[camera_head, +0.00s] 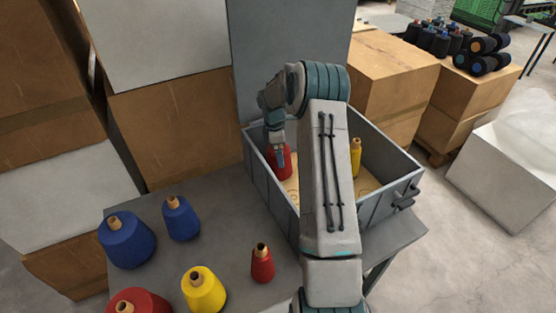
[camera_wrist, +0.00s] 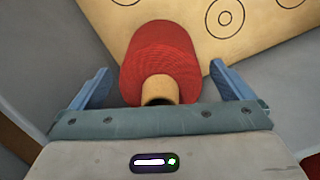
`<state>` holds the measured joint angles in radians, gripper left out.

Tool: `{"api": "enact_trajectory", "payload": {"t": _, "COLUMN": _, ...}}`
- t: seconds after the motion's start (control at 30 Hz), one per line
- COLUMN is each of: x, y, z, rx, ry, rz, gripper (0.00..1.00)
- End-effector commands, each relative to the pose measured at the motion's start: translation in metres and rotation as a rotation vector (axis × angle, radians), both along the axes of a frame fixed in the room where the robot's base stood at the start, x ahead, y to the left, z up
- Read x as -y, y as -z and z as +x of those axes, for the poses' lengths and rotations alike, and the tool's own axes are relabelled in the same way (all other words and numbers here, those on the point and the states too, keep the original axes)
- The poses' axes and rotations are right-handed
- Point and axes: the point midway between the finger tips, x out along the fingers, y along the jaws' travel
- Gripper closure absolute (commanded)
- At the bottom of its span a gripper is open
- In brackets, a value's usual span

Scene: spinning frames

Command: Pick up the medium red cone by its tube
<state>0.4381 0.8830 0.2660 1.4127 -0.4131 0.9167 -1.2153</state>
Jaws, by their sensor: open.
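A red cone (camera_head: 285,172) is inside the grey crate (camera_head: 284,218), at its left end. I take it as the medium one, between the large and small red cones on the table. In the wrist view the red cone (camera_wrist: 160,52) has its tan tube (camera_wrist: 160,88) pointing toward my gripper. My gripper (camera_head: 278,160) is at the cone, pointing down into the crate. In the wrist view my gripper (camera_wrist: 160,75) is open, with one blue finger on each side of the tube and clear gaps. Contact with the cone is not visible.
The crate walls stand close around my gripper. On the grey table (camera_head: 225,235) are blue cones (camera_head: 126,243), a yellow cone (camera_head: 204,292), a small red cone (camera_head: 262,266) and a large red cone (camera_head: 140,303). Cardboard boxes stand behind.

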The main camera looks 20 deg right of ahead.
Motion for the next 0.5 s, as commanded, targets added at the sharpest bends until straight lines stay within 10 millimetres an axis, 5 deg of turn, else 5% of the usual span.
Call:
{"api": "enact_trajectory", "payload": {"t": 0.03, "x": 0.0, "y": -0.0001, "z": 0.0, "rx": 0.0, "ry": 0.0, "rz": 0.0, "gripper": 0.06}}
{"api": "enact_trajectory", "payload": {"t": 0.3, "x": -0.0001, "y": -0.0004, "z": 0.0001, "rx": 0.0, "ry": 0.0, "rz": 0.0, "gripper": 0.81}}
{"api": "enact_trajectory", "payload": {"t": 0.5, "x": 0.0, "y": -0.0018, "z": 0.0008, "rx": 0.003, "ry": 0.0, "rz": -0.001, "gripper": 0.84}}
